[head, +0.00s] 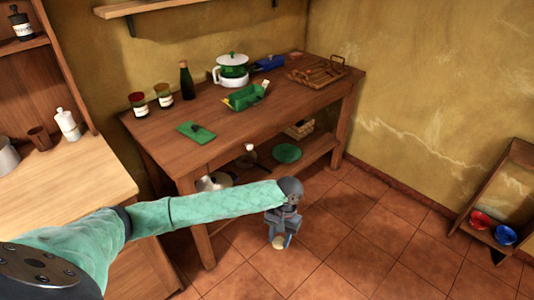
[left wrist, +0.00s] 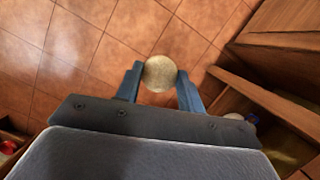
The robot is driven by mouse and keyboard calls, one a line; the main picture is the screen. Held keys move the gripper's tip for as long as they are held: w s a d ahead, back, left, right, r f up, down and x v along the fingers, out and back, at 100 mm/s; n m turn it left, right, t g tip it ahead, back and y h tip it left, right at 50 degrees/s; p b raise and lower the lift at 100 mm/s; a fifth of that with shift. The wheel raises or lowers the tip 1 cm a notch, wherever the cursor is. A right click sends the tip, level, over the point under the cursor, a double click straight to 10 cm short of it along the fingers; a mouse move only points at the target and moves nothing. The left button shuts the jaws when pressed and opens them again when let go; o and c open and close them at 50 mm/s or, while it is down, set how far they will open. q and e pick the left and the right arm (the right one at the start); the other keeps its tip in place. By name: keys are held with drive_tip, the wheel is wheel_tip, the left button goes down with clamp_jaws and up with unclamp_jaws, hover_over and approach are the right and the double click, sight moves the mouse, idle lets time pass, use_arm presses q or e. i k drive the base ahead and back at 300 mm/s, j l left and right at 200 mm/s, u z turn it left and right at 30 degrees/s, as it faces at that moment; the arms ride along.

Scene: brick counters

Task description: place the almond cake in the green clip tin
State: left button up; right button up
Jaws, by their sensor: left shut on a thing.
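My left gripper (head: 283,238) is shut on a round, pale beige almond cake (head: 279,243), held out over the floor in front of the wooden table. In the left wrist view the cake (left wrist: 160,73) sits between the two blue fingertips (left wrist: 160,80). A green clip tin (head: 244,97) appears to be the open green box on the table top, behind and above the gripper in the head view. Its inside is hard to make out. My right gripper is not in view.
The wooden table (head: 172,147) also bears a green board (head: 197,133), two jars, a dark bottle (head: 187,80), a white and green pot (head: 232,70) and a wicker tray (head: 318,72). Its low shelf holds a green plate (head: 286,153). Open floor lies to the right.

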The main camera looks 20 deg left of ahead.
sight(253, 100)
drive_tip(key=i+l+u, duration=0.15)
drive_tip(key=u, duration=0.25)
drive_tip(key=i+l+u, duration=0.25)
drive_tip(key=u, duration=0.2)
drive_tip(key=i+l, duration=0.2)
drive_tip(key=i+l+u, duration=0.15)
drive_tip(key=l, duration=0.25)
drive_tip(key=i+l, duration=0.15)
drive_tip(key=l, duration=0.15)
drive_tip(key=i+l+u, duration=0.1)
drive_tip(key=l, duration=0.25)
drive_tip(key=i+l+u, duration=0.1)
drive_tip(key=i+l, duration=0.3)
drive_tip(key=l, duration=0.25)
